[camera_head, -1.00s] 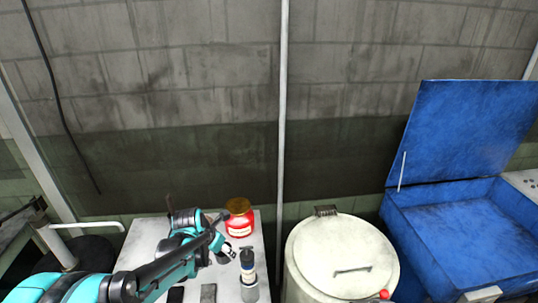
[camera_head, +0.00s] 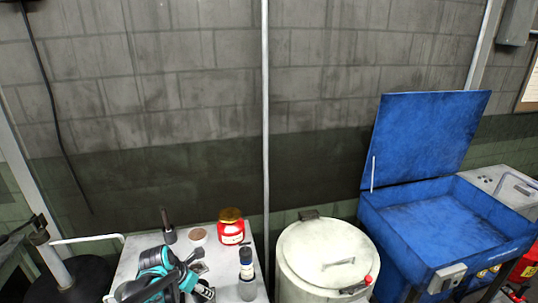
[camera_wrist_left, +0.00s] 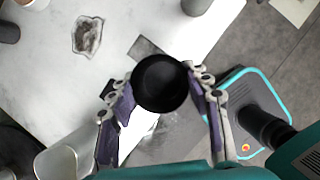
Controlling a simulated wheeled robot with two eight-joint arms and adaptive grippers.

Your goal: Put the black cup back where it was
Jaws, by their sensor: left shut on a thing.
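The black cup (camera_wrist_left: 160,83) is between the two fingers of my left gripper (camera_wrist_left: 163,92), seen from above in the left wrist view. The fingers are shut on it, one on each side. It is over or near the white table (camera_wrist_left: 120,18); I cannot tell its height. In the head view my left gripper (camera_head: 198,283) is low over the table (camera_head: 133,259), and I cannot make out the cup there. My right gripper is not in view.
On the table stand a dark bottle (camera_head: 168,227), a tan round item (camera_head: 198,235), a red jar (camera_head: 231,227) and a grey bottle with a black top (camera_head: 247,274). A pale drum (camera_head: 325,255) and an open blue bin (camera_head: 440,225) are to the right.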

